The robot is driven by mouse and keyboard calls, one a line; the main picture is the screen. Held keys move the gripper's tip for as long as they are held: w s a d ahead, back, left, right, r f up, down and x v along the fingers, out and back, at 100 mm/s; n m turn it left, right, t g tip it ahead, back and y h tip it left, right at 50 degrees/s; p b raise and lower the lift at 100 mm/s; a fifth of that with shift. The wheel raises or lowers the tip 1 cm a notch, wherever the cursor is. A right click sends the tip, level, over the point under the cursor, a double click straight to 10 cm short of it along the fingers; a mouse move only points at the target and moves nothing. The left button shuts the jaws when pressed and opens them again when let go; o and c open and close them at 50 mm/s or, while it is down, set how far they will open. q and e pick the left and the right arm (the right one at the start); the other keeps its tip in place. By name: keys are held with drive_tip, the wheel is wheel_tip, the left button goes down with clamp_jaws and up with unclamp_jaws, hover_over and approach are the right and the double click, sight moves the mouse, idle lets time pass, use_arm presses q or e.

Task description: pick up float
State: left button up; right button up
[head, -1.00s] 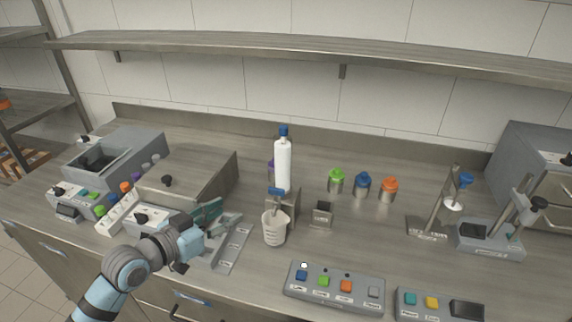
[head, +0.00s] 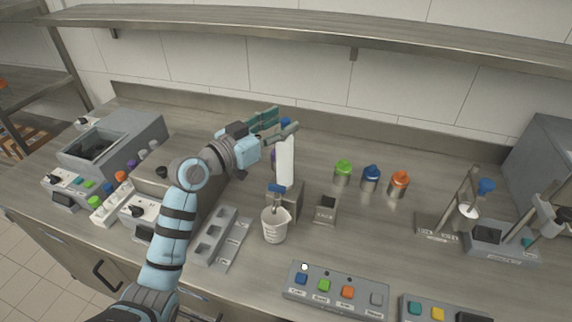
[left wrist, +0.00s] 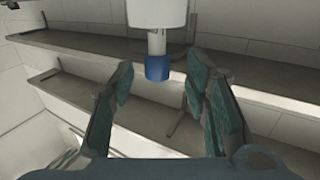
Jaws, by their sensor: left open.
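I cannot tell for sure which thing is the float. A tall white cylinder (head: 285,165) with a blue cap (head: 286,121) stands upright behind a measuring cup (head: 274,226). My left gripper (head: 288,118) is open and level with the cap, one finger on each side of it in the picture. In the left wrist view my left gripper (left wrist: 159,68) shows two spread teal fingers. The blue cap (left wrist: 158,68) appears between their tips, below a thin stem and the white body (left wrist: 157,12).
Green (head: 343,168), blue (head: 371,174) and orange (head: 399,181) capped jars stand at the back right. A button panel (head: 335,292) lies at the front. A metal box (head: 205,160) stands left of the cylinder. A long shelf (head: 330,45) runs above the counter.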

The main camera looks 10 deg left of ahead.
use_arm(q)
drive_tip(key=shift+r+x, duration=0.2)
drive_tip(key=shift+x, duration=0.85)
drive_tip(key=shift+s+d, duration=0.1)
drive_tip(key=shift+d, duration=0.05)
clamp_jaws()
